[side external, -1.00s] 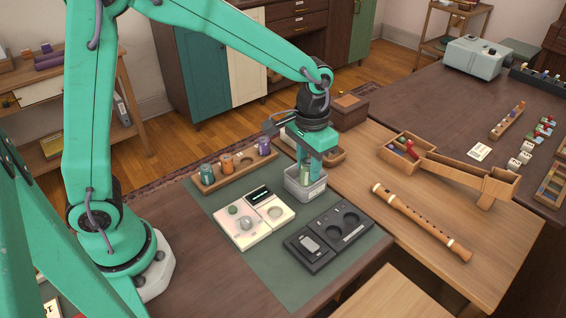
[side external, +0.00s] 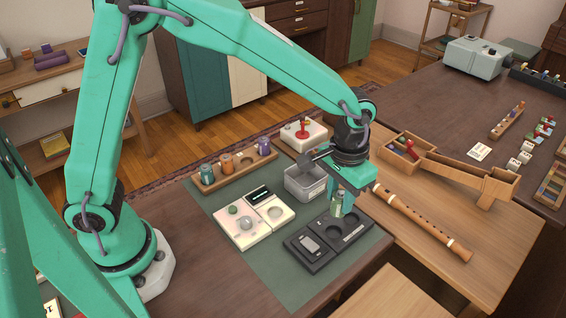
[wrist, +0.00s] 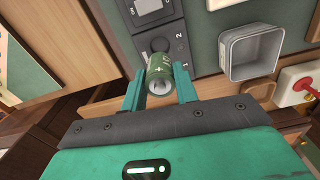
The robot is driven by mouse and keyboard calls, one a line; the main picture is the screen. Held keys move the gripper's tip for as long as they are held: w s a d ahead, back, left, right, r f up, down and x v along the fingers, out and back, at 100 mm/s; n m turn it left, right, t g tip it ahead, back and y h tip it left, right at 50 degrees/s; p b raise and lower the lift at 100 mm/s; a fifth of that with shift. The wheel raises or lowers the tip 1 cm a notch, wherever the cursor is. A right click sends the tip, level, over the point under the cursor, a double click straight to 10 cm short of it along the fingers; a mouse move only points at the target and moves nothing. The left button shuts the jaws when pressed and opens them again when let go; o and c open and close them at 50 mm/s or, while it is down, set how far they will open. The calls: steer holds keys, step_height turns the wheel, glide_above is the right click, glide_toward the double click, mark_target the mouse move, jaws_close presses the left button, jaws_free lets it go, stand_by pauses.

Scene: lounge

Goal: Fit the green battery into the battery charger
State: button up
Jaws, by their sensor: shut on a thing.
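The green battery (side external: 337,207) is held between the fingertips of my gripper (side external: 346,203). It looks roughly upright in the side view, over the back right of the black charger (side external: 322,247). In the wrist view my gripper (wrist: 160,90) is shut on the battery (wrist: 159,68), whose plus mark and pale end show. The charger (wrist: 176,20) lies beyond it there, with a small display panel and round wells marked 1 and 2. The battery overlaps the well area in that view. I cannot tell its exact height above the charger.
A grey open bin (side external: 302,184) stands behind the charger. A pale device with a dial (side external: 240,226) lies left of it. A wooden rack (side external: 240,172) holds several coloured cells. A red-knobbed box (side external: 303,133) stands behind, and a wooden flute (side external: 425,222) lies to the right.

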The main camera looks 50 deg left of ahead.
mark_target(337, 213)
steer(key=shift+f, duration=2.8)
steer(key=shift+f, duration=0.95)
steer(key=o, duration=1.1)
steer(key=shift+r, duration=3.75)
steer(key=shift+r, duration=0.1)
